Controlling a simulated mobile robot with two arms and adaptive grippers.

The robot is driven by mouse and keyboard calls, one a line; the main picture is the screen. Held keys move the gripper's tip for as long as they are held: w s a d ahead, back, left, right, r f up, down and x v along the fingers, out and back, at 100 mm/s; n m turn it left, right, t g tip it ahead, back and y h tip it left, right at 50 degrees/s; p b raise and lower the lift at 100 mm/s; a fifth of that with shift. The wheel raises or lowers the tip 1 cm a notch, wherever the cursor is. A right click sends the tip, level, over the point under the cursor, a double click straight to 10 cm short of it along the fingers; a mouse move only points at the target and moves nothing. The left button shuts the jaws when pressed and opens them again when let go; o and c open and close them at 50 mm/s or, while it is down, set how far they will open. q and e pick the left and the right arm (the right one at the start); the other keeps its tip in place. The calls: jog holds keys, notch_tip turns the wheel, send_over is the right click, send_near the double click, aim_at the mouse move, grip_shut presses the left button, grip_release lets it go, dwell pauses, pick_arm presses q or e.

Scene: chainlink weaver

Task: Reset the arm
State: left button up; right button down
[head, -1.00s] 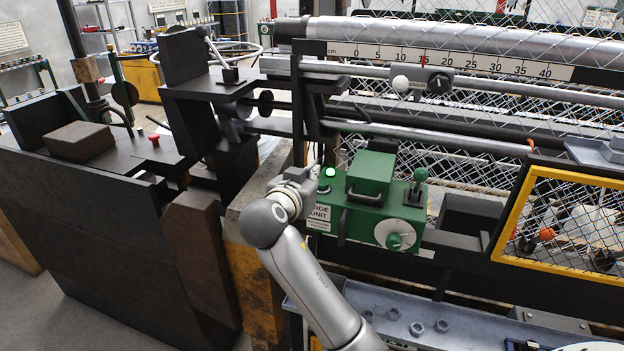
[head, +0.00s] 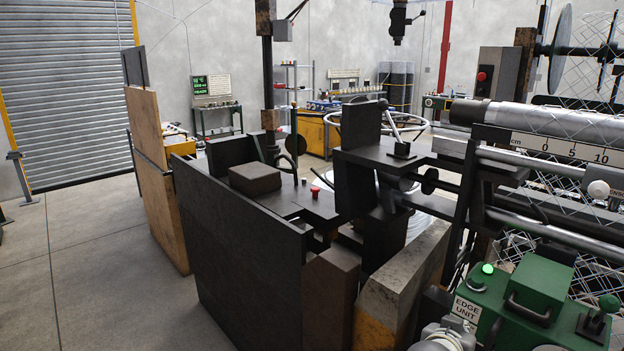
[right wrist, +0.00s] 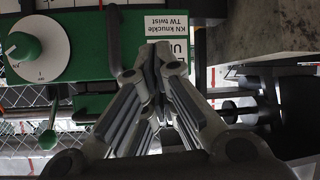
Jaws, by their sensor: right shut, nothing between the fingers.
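My right gripper (right wrist: 155,62) is shut and empty in the right wrist view, its fingertips together close to the green edge unit (right wrist: 85,75). In the head view only part of my right arm's end shows at the bottom edge, beside the edge unit (head: 527,285) and its white label (head: 466,309); the fingers cannot be made out there. A green button on the unit is lit. My left gripper is in neither view.
A dark machine with a flat brown block (head: 255,179) and a red knob (head: 315,190) stands left of the edge unit. The steel roller (head: 560,123) and its scale run to the right. Open concrete floor (head: 85,270) lies at the left, before a shutter door (head: 65,90).

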jog(key=s+a+f+n+g+y, duration=0.4)
jog(key=s+f, duration=0.5)
jog(key=s, duration=0.5)
jog(key=s+a+f+n+g+y, duration=0.2)
jog(key=s+a+f+n+y, duration=0.3)
jog(key=s+f, duration=0.75)
jog(key=s+f+b, duration=0.2)
jog(key=f, duration=1.1)
jog(key=s+f+b, duration=0.2)
jog(key=f, duration=1.1)
jog(key=s+d+f+g+b, duration=0.2)
jog(key=s+f, duration=1.4)
jog(key=f, duration=0.3)
jog(key=shift+s+d+f+h+b, duration=0.2)
jog(key=shift+d+f+h+b, duration=0.05)
jog(key=shift+h+b, duration=0.15)
